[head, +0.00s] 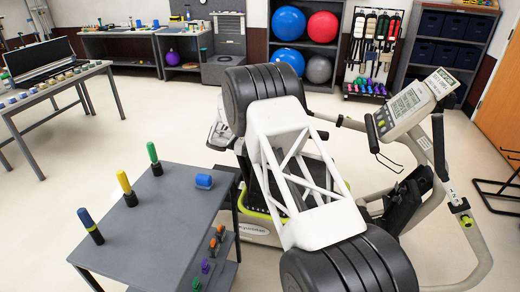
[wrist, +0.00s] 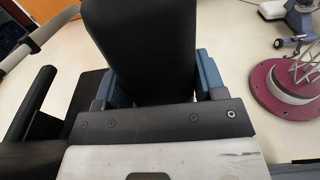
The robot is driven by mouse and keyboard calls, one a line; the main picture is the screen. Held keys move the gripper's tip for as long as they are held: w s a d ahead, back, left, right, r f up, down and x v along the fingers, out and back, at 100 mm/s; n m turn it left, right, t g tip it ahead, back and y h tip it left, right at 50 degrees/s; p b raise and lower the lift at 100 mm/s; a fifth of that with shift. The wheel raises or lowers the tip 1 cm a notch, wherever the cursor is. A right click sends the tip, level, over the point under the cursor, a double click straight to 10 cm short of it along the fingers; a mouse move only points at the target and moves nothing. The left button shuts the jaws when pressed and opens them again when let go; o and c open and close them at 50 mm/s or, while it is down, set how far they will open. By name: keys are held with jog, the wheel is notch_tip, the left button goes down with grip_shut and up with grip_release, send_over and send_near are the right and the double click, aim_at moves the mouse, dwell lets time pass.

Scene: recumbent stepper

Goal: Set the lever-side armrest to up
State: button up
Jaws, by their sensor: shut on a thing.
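In the wrist view, my gripper (wrist: 158,88) is shut on a long black padded armrest (wrist: 140,40). One blue finger lies against each side of the pad. The pad runs away from the gripper past the top edge of the picture. No lever shows there, and I cannot tell the armrest's angle. In the head view, the recumbent stepper (head: 255,229) stands behind my arm, with its grey console (head: 411,104) at right. My arm hides much of its seat area, and neither the gripper nor the held armrest can be made out there.
In the wrist view, black parts (wrist: 35,105) lie left of the armrest and a maroon disc (wrist: 265,90) lies right. Open floor shows farther left.

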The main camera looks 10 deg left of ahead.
jog(key=o, duration=1.3)
jog(key=shift+a+r, duration=0.2)
jog(key=shift+a, duration=1.75)
jog(key=shift+a+r, duration=0.15)
jog(key=shift+a, duration=1.8)
jog(key=shift+c, duration=0.2)
